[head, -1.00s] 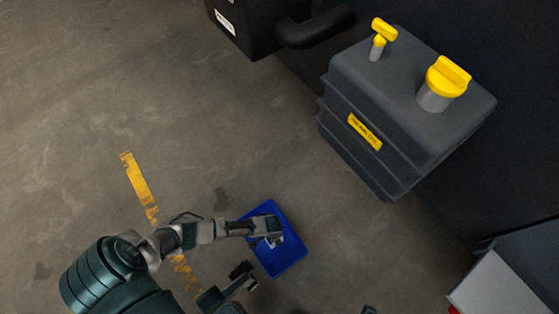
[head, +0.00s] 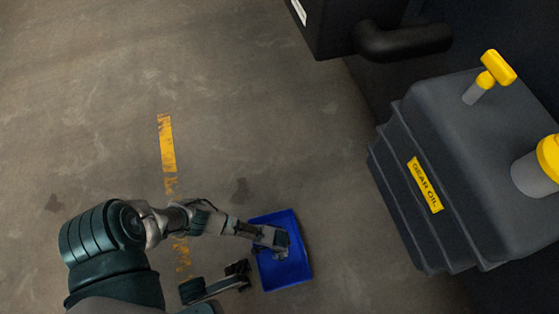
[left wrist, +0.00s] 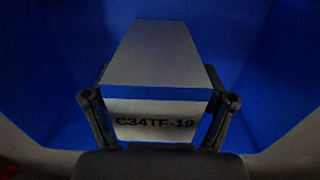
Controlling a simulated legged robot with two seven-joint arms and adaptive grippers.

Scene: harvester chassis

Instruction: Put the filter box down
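The filter box (left wrist: 152,60) is a pale box with the print C34TF-19 on its near face. In the left wrist view it stands between the two fingers of my left gripper (left wrist: 157,85), which close on its sides. The blue bin (left wrist: 40,60) surrounds it in that view. In the head view my left gripper (head: 280,243) is over the blue bin (head: 295,272) on the floor. The filter box is hidden there by the gripper. Whether it touches the bin's bottom cannot be told. My right gripper is not in view.
A dark grey tank (head: 420,130) with a yellow GEAR OIL label (head: 425,185) and yellow caps stands at right. A black pipe (head: 400,40) is above it. A worn yellow line (head: 167,145) runs on the floor.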

